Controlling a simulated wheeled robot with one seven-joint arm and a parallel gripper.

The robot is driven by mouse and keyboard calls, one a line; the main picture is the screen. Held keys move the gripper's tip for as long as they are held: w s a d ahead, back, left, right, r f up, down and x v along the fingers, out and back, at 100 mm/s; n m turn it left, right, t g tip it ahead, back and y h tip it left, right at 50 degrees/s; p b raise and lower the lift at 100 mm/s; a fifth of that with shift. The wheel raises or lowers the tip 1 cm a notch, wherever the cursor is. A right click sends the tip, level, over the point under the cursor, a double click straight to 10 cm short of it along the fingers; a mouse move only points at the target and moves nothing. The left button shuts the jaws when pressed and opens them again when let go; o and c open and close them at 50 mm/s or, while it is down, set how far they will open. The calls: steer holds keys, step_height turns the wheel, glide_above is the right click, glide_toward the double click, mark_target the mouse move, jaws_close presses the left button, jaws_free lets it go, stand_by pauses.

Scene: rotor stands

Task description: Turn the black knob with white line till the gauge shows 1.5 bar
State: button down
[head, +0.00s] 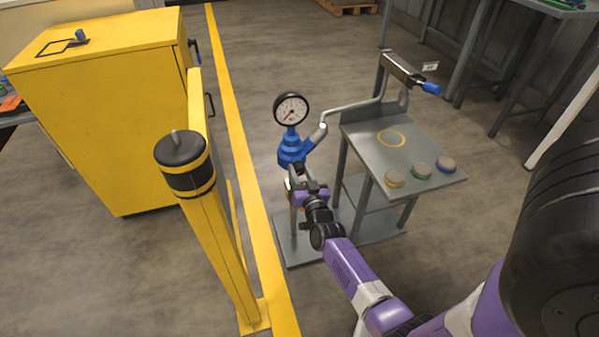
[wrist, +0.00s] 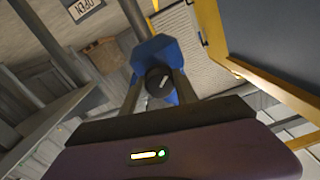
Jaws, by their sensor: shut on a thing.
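The black knob (wrist: 159,80) with a white line shows in the wrist view on the front of the blue regulator body (wrist: 158,50). The white line lies tilted, running from lower left to upper right. My gripper (wrist: 158,92) is shut on the knob, one finger at each side. In the head view my gripper (head: 301,178) reaches the lower front of the blue regulator (head: 291,150) and mostly hides the knob. The round white gauge (head: 291,109) with a black rim stands on top of the regulator. Its needle points to the lower left; the scale is too small to read.
A grey metal stand (head: 425,165) with several coloured round buttons is to the right, joined by a pipe (head: 352,106). A yellow post (head: 215,240) with a black top and a yellow cabinet (head: 105,110) are to the left. The floor between is clear.

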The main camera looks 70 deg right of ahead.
steer(key=m+b, duration=0.2)
steer(key=m, duration=0.4)
steer(key=shift+f, duration=0.1)
steer(key=m+b, duration=0.1)
steer(key=m, duration=0.5)
steer(key=shift+b, duration=0.35)
steer(key=c, duration=0.9)
jaws_free()
steer(key=shift+c, duration=0.2)
steer(key=p+v, duration=0.3)
steer(key=v, duration=0.5)
